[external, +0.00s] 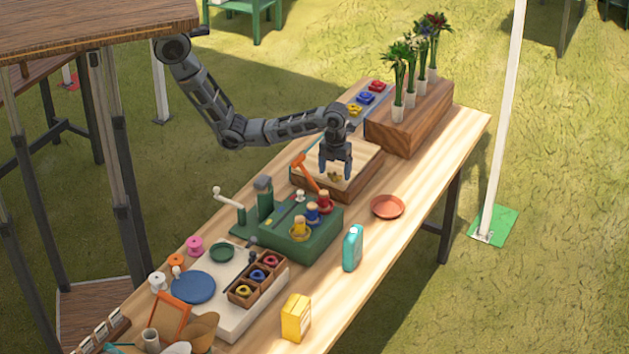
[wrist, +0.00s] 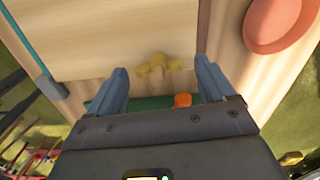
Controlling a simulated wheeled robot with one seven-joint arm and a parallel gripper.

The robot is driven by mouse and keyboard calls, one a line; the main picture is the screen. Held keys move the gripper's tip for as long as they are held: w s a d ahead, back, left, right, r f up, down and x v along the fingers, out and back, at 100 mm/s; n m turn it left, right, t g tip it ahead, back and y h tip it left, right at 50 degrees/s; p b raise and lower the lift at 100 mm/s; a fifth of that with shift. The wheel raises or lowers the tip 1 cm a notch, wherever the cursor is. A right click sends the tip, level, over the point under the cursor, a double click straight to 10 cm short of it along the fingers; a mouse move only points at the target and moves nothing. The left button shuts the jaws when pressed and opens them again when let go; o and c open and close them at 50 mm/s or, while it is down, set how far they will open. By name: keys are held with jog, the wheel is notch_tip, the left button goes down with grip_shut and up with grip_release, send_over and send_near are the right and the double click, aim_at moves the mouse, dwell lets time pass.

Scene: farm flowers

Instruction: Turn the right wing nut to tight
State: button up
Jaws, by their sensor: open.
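A brass-yellow wing nut (external: 335,177) sits on the near part of a pale-topped wooden press (external: 364,157). It also shows in the wrist view (wrist: 158,64), slightly blurred, with its wings spread roughly sideways. Only this one wing nut is clear to me. My gripper (external: 335,174) points straight down over it, fingers apart. In the wrist view my gripper (wrist: 160,70) has one finger on each side of the nut, with a gap on both sides. I cannot tell how high the fingertips are above the press top.
An orange-handled lever (external: 304,170) rises close to the left of my gripper. A green stand with coloured spools (external: 300,228) is in front. A terracotta saucer (external: 387,207) lies to the right. A wooden planter (external: 408,128) with flower vases stands behind.

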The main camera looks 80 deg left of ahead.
jog(key=shift+w+r, duration=0.15)
jog(key=shift+r, duration=0.35)
jog(key=shift+a+r, duration=0.15)
jog(key=shift+r, duration=0.5)
notch_tip(320, 180, up, 8)
jog(key=shift+f, duration=0.2)
